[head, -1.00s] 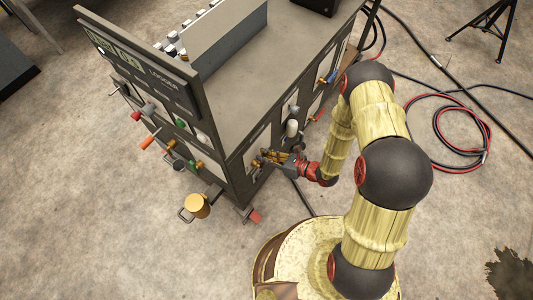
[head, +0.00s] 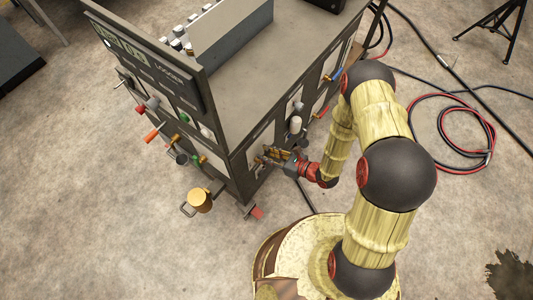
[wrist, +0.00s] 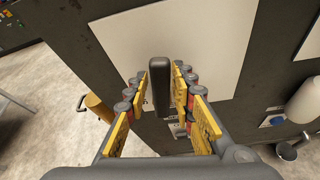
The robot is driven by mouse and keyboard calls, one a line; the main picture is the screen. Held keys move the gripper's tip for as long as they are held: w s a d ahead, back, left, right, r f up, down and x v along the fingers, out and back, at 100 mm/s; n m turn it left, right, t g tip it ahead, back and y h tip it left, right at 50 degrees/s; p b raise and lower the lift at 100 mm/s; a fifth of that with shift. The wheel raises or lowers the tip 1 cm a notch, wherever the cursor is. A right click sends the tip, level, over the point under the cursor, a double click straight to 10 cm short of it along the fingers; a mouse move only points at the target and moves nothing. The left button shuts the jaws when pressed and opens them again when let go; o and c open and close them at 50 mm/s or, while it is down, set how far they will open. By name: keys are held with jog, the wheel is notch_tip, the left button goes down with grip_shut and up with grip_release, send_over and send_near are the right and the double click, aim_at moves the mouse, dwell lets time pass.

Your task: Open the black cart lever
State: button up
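The black lever (wrist: 160,86) shows in the wrist view as a dark upright bar in front of a pale plate on the side of the dark cart (head: 250,140). My gripper (wrist: 164,72) is open, with its yellow-padded fingers on either side of the lever. Small gaps seem to show beside the bar, so it does not look clamped. In the head view my gripper (head: 272,155) is at the cart's side face, near the front corner, and the lever itself cannot be made out there.
A yellow cylinder (head: 200,201) with a loop handle is by the cart's front corner. A white cylinder (head: 295,126) sticks out from the side face beyond my gripper. Coloured knobs line the front panel. Red and black cables (head: 465,135) lie on the floor at right.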

jog(key=shift+o, duration=0.9)
jog(key=shift+d+r, duration=0.1)
jog(key=shift+d, duration=0.1)
jog(key=v, duration=1.1)
jog(key=shift+s+d, duration=0.2)
jog(key=shift+r, duration=0.1)
